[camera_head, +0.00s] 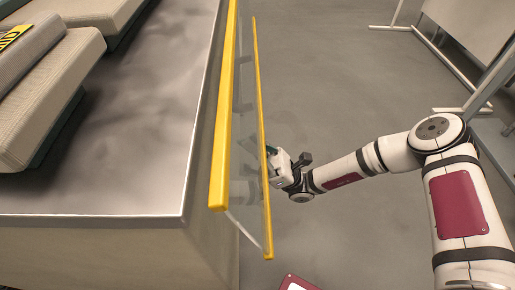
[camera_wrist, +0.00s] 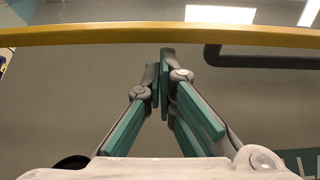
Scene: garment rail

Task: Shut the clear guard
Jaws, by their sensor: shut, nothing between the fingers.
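The clear guard (camera_head: 262,120) is a see-through panel with yellow strips along two edges. It stands out along the right edge of the metal-topped bench, its wider yellow strip nearest the bench. In the wrist view a yellow strip of it (camera_wrist: 100,37) crosses the top of the picture. My gripper (camera_head: 271,151) is on the right side of the guard, close to its outer yellow strip; whether it touches cannot be told. In the wrist view the fingertips (camera_wrist: 164,54) are together with nothing between them, just below the yellow strip. The tips are partly hidden in the head view.
The bench (camera_head: 130,120) has a bare grey top, with beige padded blocks (camera_head: 50,90) at the left. Grey floor (camera_head: 340,80) is open to the right of the guard. Metal stand legs and a pale board (camera_head: 470,25) are at the upper right.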

